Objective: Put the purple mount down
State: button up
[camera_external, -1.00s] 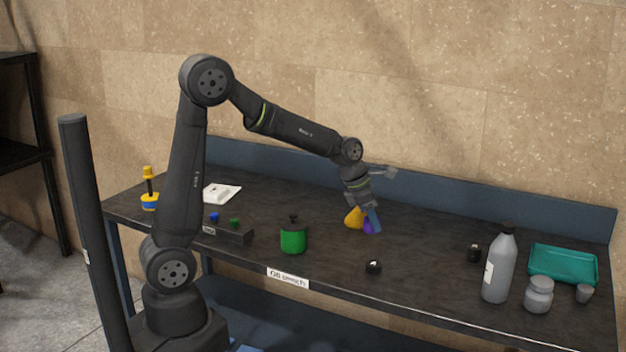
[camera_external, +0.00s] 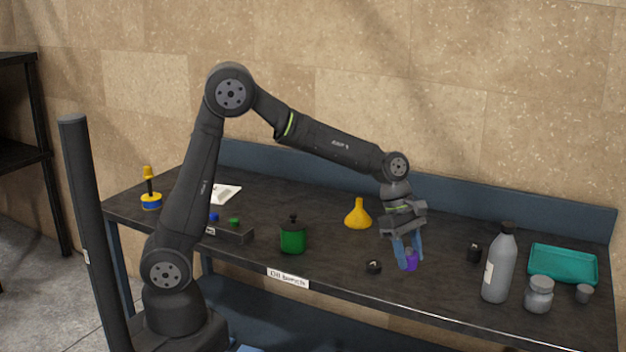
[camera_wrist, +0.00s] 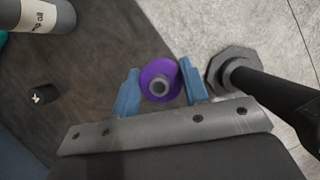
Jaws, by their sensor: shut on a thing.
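The purple mount (camera_external: 411,262) is between the blue fingers of my gripper (camera_external: 408,260), low over the front part of the bench. In the wrist view the mount (camera_wrist: 149,92) is a round purple piece with a grey round centre. The blue fingers of my gripper (camera_wrist: 160,90) are on either side of it and shut on it. I cannot tell whether its underside touches the bench top.
A small black knob-like piece (camera_external: 373,267) lies just left of my gripper. A black piece (camera_external: 474,253), a grey bottle (camera_external: 499,268) and a teal tray (camera_external: 563,265) stand to the right. A yellow funnel (camera_external: 358,216) and green pot (camera_external: 293,239) are left. The bench (camera_external: 440,300) is clear in front.

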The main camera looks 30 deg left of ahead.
jog(key=w+f, duration=0.2)
jog(key=w, duration=0.1)
jog(key=w+a+f, duration=0.1)
jog(key=w+f, duration=0.1)
jog(key=w, duration=0.1)
jog(key=w+a+f, duration=0.1)
jog(key=w+f, duration=0.1)
jog(key=w, duration=0.1)
jog(key=shift+w, duration=0.3)
jog(key=shift+f, duration=1.9)
jog(key=shift+f, duration=0.15)
jog(key=o, duration=1.1)
jog(key=shift+c, duration=0.2)
jog(key=v, duration=1.2)
